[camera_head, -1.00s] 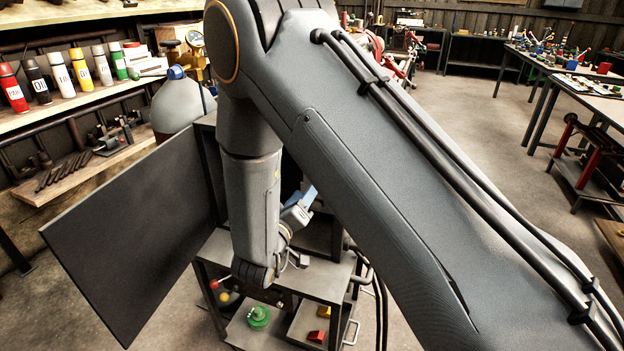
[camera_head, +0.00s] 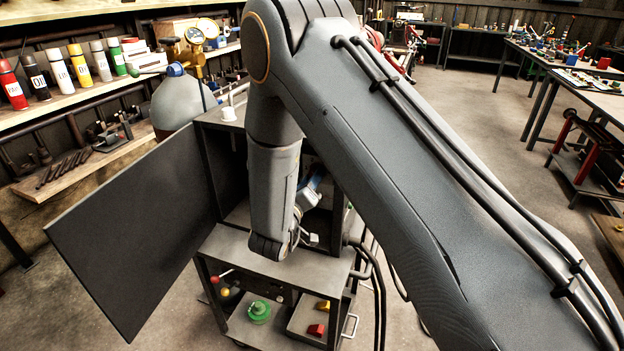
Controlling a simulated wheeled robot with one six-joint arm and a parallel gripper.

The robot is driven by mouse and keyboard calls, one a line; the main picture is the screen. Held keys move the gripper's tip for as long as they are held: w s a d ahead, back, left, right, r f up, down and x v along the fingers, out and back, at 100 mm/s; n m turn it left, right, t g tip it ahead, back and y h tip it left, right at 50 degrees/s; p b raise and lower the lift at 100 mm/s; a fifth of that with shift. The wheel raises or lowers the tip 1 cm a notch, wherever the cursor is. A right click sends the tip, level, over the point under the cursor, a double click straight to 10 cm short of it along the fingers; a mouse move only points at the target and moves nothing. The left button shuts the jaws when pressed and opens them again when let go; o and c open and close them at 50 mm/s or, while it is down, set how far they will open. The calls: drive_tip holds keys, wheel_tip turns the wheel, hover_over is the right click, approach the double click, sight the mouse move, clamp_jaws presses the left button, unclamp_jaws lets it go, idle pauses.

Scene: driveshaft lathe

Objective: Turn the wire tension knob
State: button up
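I cannot make out the wire tension knob. My arm crosses the middle of the view and hides much of the open cabinet on the cart (camera_head: 232,243). My wrist hangs over the cart's grey top at the cabinet's open front. Small silver parts, seemingly of my gripper (camera_head: 308,240), show just right of the wrist. A blue and silver part (camera_head: 311,187) shows above them, partly behind the arm. The fingertips are not clear, and I see nothing held.
A dark open door panel (camera_head: 133,235) juts out to the left. A grey gas tank (camera_head: 182,103) with a brass gauge stands behind it. A white cap-like piece (camera_head: 228,114) sits on the cabinet top. A green round object (camera_head: 259,311) lies on the lower shelf. Open floor lies to the right.

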drive_tip(key=shift+m, duration=0.3)
drive_tip(key=m+b, duration=1)
drive_tip(key=m, duration=1.3)
drive_tip(key=shift+m, duration=0.3)
idle(0.4)
drive_tip(key=o, duration=1.1)
drive_tip(key=shift+c, duration=0.2)
drive_tip(key=shift+s, duration=0.1)
